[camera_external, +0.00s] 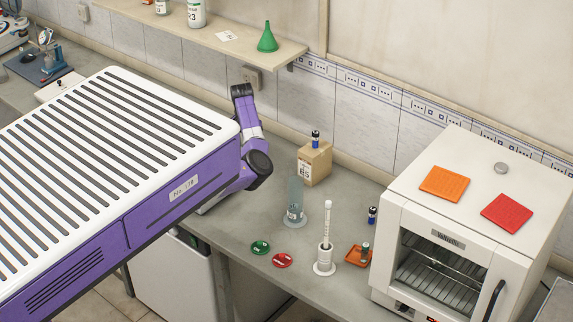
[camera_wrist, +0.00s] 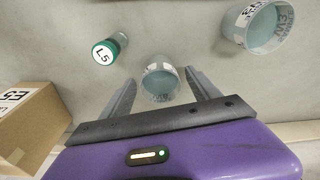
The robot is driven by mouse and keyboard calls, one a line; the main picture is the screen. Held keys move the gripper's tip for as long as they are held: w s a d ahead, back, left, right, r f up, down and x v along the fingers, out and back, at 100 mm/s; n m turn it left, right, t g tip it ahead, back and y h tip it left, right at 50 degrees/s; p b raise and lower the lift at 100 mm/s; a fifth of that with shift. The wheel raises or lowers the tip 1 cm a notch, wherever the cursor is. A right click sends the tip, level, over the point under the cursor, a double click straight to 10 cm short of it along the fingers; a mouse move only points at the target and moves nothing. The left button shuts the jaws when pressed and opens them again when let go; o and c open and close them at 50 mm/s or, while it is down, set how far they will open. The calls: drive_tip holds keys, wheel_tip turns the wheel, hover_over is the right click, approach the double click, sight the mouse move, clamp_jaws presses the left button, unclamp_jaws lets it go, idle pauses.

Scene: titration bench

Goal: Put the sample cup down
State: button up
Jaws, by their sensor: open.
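In the wrist view, a small pale-blue cup (camera_wrist: 161,80) with a printed label is between the two fingers of my gripper (camera_wrist: 161,76). The fingers are open, with a gap on each side of the cup. The cup appears to stand on the grey bench top; its lower part is hard to make out. I take it for the sample cup. A second, larger pale-blue cup (camera_wrist: 258,28) with a label is at the upper right, apart from my gripper. In the external view, my gripper and both cups are hidden behind my body.
A cardboard box (camera_wrist: 25,125) is at lower left. In the external view, a cylinder on a round base (camera_external: 295,195), a white stand (camera_external: 325,255), coloured discs (camera_external: 281,260) and an oven (camera_external: 440,250) occupy the right bench.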

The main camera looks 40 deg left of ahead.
wheel_tip(320, 180, up, 6)
drive_tip(key=shift+s+r, duration=0.15)
drive_tip(key=shift+s, duration=0.2)
